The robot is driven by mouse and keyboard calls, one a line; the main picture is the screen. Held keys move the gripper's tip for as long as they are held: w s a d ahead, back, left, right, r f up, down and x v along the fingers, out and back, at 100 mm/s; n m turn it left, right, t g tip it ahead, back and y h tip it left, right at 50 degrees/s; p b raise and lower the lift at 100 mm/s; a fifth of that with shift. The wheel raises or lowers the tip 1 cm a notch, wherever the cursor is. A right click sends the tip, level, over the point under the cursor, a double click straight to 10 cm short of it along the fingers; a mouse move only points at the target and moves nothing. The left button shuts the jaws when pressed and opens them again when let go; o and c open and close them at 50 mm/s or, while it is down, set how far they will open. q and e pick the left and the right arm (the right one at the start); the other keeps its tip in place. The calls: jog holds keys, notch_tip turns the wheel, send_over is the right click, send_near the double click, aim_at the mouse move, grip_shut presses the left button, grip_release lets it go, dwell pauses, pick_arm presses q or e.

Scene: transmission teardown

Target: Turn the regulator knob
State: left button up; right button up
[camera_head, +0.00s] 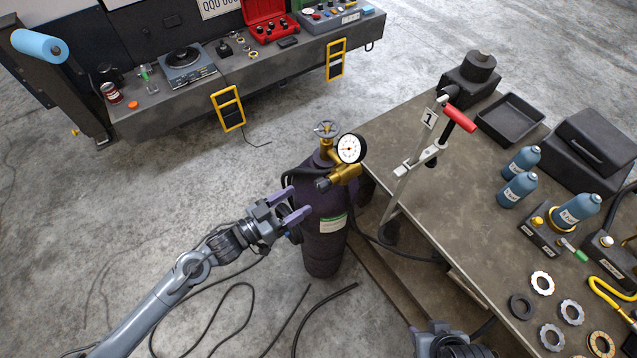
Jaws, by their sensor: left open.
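A dark purple gas cylinder (325,245) stands upright on the floor beside the workbench. A brass regulator (345,173) with a round white gauge (349,149) is mounted at its top. A dark knob (323,184) sticks out of the regulator toward the lower left. A grey handwheel (325,129) tops the cylinder valve. My left gripper (298,206) is open, its purple fingers pointing right, just left of and below the knob. It appears apart from the knob. Part of my right arm (445,341) shows at the bottom edge; its fingers cannot be made out.
The workbench (450,200) on the right carries a clamp stand with a red handle (459,119), a black tray (510,119), blue bottles (519,188) and several rings (551,336). A hose runs from the regulator toward the bench. Cables lie on the floor below.

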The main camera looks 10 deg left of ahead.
aim_at(318, 188)
pick_arm(q)
jog(key=p+x, duration=0.1)
jog(key=x, duration=0.7)
jog(key=c, duration=1)
jog(key=shift+c, duration=0.2)
